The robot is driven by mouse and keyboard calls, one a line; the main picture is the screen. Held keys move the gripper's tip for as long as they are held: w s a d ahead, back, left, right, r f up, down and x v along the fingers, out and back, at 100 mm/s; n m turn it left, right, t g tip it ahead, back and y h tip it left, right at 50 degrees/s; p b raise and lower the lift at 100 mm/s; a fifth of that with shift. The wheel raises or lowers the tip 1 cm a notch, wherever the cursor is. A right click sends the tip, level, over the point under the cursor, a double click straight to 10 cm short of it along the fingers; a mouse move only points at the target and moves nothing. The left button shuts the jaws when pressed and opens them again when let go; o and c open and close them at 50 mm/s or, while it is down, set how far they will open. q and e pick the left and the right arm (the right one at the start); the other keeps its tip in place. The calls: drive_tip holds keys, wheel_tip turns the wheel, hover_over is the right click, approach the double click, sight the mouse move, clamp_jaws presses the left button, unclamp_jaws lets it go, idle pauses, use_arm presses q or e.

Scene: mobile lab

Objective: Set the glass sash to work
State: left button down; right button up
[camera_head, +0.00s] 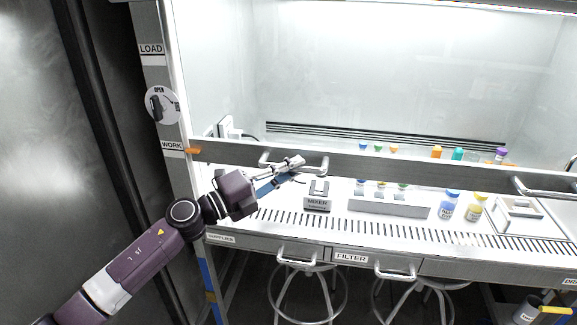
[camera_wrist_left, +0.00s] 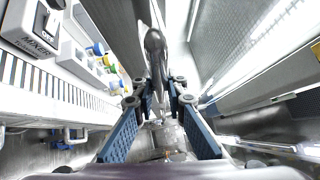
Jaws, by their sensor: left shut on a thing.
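The glass sash (camera_head: 370,90) fronts the bright cabinet, with a grey bottom rail (camera_head: 420,171) that tilts slightly down to the right in the head view. An orange pointer (camera_head: 193,150) at the rail's left end is about level with the WORK label (camera_head: 172,146), below the LOAD label (camera_head: 151,49). My left gripper (camera_head: 296,162) is shut on the left sash handle (camera_head: 325,165). In the left wrist view the handle (camera_wrist_left: 154,45) runs between the blue-sided fingers. A second handle (camera_head: 540,187) on the right is free. My right gripper is not in view.
Under the rail, the work surface holds a mixer (camera_head: 317,198), a rack (camera_head: 390,204), a blue bottle (camera_head: 447,207) and a yellow bottle (camera_head: 474,207). Drawers with handles (camera_head: 296,258) and stools (camera_head: 308,293) are below. A round OPEN sign (camera_head: 162,104) is on the left post.

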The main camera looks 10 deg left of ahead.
use_arm(q)
drive_tip(key=c, duration=1.9)
unclamp_jaws()
drive_tip(key=shift+c, duration=0.2)
drive_tip(key=v, duration=1.2)
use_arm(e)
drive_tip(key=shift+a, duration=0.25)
